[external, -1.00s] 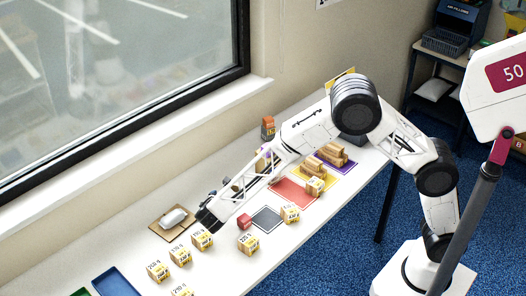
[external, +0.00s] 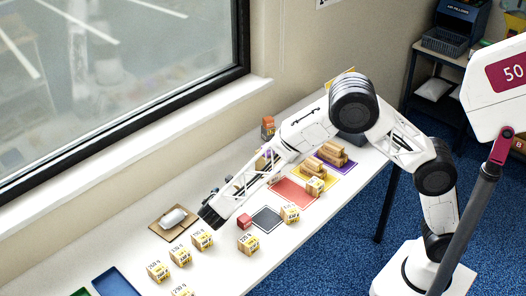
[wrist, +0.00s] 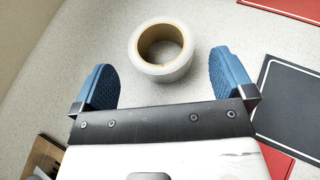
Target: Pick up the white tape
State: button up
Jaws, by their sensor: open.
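The white tape (wrist: 181,73) is a roll with a tan cardboard core, lying flat on the light worktop in the wrist view. My gripper (wrist: 162,76) is open, with its two blue-padded fingers apart, one on each side of the near part of the roll. The roll lies between and slightly beyond the fingertips, and neither finger appears to touch it. In the external view my gripper (external: 208,205) is low over the table, and I cannot make out the tape there, behind the arm.
A dark mat (external: 267,219), a red mat (external: 293,191) and a red block (external: 244,221) lie right of my gripper. Several yellow-and-white boxes (external: 203,239) stand in front. A cardboard piece (external: 158,225) bearing a white item (external: 173,216) lies to the left.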

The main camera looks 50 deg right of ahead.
jog(key=shift+d, duration=0.1)
jog(key=shift+x, duration=2.55)
jog(key=c, duration=0.8)
jog(key=shift+o, duration=0.2)
jog(key=shift+r, duration=0.1)
notch_tip(320, 180, up, 10)
